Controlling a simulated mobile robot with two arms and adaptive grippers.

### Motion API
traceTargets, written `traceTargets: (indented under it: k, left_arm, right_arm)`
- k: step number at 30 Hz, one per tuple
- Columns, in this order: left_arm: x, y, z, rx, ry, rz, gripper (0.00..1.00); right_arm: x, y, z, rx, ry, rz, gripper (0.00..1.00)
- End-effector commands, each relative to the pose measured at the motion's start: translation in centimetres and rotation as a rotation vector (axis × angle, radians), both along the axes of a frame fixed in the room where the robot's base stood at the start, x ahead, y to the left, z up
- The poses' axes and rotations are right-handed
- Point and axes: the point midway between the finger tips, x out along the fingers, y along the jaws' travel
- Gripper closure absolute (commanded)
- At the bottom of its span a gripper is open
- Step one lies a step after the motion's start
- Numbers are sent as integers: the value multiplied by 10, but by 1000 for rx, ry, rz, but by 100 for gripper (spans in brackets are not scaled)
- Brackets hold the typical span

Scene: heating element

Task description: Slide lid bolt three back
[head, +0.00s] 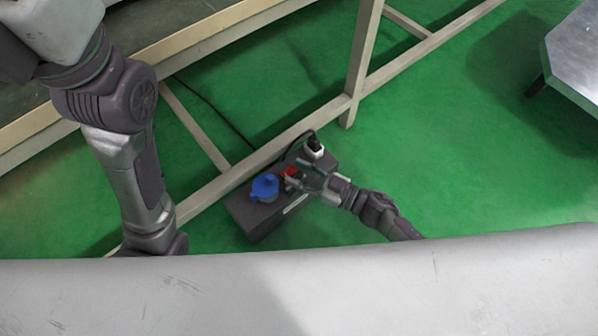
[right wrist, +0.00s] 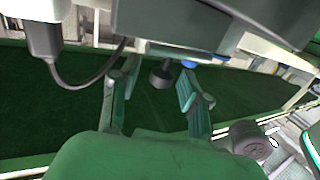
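A dark grey box (head: 250,218) stands on the green floor beside the pale frame, with a blue knob-like part (head: 265,187) and a red part (head: 289,172) on top. My right gripper (head: 297,178) is at the box top, close to the red part and right of the blue part. In the right wrist view its two fingers (right wrist: 155,92) are apart with nothing gripped. A dark round stub (right wrist: 162,73) shows beyond and between the fingertips. I cannot make out individual lid bolts. My left arm shows at left, but its gripper is out of view.
A white and black plug-like part (head: 314,148) sits at the box's far right end, with a dark cable near it. A pale frame rail (head: 270,145) and post (head: 362,60) run behind the box. Green floor (head: 470,150) is clear to the right. A metal table (head: 580,55) stands top right.

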Motion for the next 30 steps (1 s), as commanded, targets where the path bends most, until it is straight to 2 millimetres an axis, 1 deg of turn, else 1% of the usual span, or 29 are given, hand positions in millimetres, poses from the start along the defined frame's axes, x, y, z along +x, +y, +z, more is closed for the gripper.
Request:
traceTargets:
  k: [6,10,14,21,24,27,30]
  left_arm:
    - [0,0,2,2,-5,3,100]
    - [0,0,2,0,-5,2,100]
    - [-1,0,2,0,-4,1,100]
    - [-1,0,1,-1,-5,-1,100]
    - [-1,0,1,-1,-5,-1,100]
    - [-1,0,1,-1,-5,-1,100]
    - [-1,0,1,-1,-5,-1,100]
  right_arm:
    - [0,-1,0,0,0,0,54]
    - [-6,-10,-1,-2,1,-1,54]
    - [-19,-31,-1,-3,2,-1,54]
    - [-46,-75,-1,-3,2,-1,54]
    - [-54,-88,-1,-2,2,0,54]
    - [-60,-97,0,-2,1,0,54]
    - [-62,-101,0,0,0,0,54]
